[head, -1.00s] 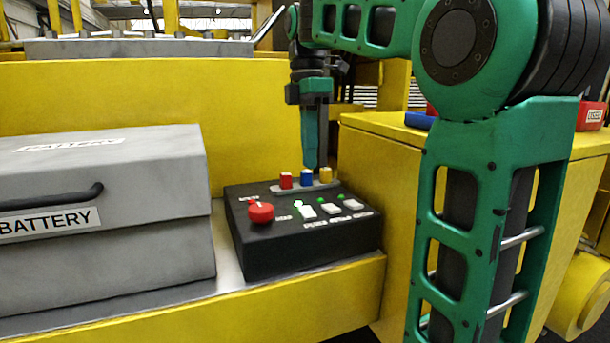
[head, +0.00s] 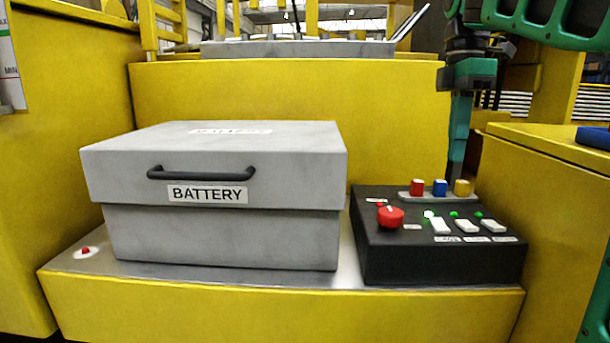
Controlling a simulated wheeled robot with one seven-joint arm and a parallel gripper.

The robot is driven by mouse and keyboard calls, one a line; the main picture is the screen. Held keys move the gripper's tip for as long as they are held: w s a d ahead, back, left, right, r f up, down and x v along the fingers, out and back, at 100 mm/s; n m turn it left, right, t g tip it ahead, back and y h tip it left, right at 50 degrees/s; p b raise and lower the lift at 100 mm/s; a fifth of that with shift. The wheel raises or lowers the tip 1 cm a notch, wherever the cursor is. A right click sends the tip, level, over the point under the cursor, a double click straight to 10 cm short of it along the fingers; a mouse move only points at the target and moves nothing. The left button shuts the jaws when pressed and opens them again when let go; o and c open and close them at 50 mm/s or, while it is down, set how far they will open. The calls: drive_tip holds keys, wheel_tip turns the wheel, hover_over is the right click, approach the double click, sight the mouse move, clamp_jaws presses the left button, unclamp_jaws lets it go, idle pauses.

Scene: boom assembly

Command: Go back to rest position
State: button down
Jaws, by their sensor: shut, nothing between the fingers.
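My gripper (head: 458,168) shows in the head view at the upper right, pointing down with its green fingers shut and empty. Its tips are just behind or above the back row of the black control box (head: 440,265); I cannot tell whether they touch it. The box carries a red knob (head: 391,216), three white switches with green lights, and red, blue and yellow plugs along the back. My green arm enters from the top right corner.
A closed grey battery box (head: 220,235) with a black handle stands left of the control box on a metal ledge. A small red button (head: 86,251) is at the ledge's left end. Yellow walls rise behind and at both sides. A blue item (head: 593,137) lies on the right yellow surface.

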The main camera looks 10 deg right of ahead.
drive_tip(key=s+d+f+m, duration=0.1)
drive_tip(key=s+f+m, duration=0.6)
drive_tip(key=f, duration=0.3)
drive_tip(key=s+f+m, duration=0.7)
drive_tip(key=f, duration=0.3)
drive_tip(key=s+d+f+m+t, duration=0.1)
drive_tip(key=s+f+m, duration=0.6)
drive_tip(key=f, duration=0.4)
drive_tip(key=shift+s+d+m, duration=0.35)
drive_tip(key=shift+s+m, duration=0.05)
drive_tip(key=shift+s, duration=0.15)
